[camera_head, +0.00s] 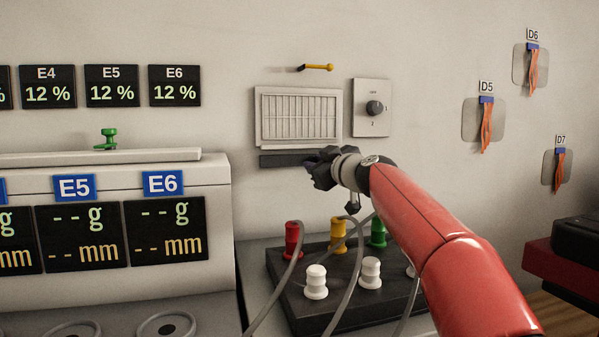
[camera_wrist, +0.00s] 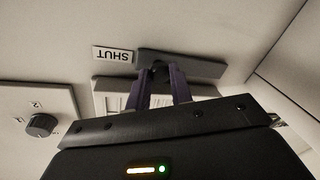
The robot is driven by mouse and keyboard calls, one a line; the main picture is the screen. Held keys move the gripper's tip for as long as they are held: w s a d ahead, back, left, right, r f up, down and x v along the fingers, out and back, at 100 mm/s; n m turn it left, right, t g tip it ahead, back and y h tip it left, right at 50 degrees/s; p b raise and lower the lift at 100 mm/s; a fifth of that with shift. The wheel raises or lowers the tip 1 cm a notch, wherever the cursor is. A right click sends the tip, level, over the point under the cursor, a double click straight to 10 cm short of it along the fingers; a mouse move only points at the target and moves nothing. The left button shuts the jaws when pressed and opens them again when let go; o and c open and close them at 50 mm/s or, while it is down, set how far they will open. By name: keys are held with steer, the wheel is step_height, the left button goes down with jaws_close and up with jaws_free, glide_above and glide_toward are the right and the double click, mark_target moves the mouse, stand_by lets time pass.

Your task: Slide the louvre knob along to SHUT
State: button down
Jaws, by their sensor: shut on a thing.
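The louvre (camera_head: 300,118) is a pale slatted panel on the wall, with a dark slide track (camera_head: 282,160) below it. My gripper (camera_head: 316,165) is at the right part of this track. In the wrist view, turned upside down, the purple fingers (camera_wrist: 160,86) are shut on the dark louvre knob (camera_wrist: 157,68), which is mostly hidden between them. The SHUT label (camera_wrist: 113,54) lies just beyond the track's (camera_wrist: 195,65) near end, a short way left of the fingers. The label is hidden behind my gripper in the head view.
A dial plate (camera_head: 371,108) is right of the louvre, and a yellow lever (camera_head: 317,67) is above it. Below my arm, a black board (camera_head: 340,280) carries several coloured knobs and grey cables. A scale console (camera_head: 120,180) stands at left.

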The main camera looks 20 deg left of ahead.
steer(key=shift+w+d, duration=0.1)
steer(key=shift+d, duration=0.05)
steer(key=c, duration=1.2)
jaws_free()
steer(key=shift+d, duration=0.1)
steer(key=b+v, duration=0.4)
steer(key=v, duration=0.3)
steer(key=shift+s+d, duration=0.2)
steer(key=shift+s, duration=0.15)
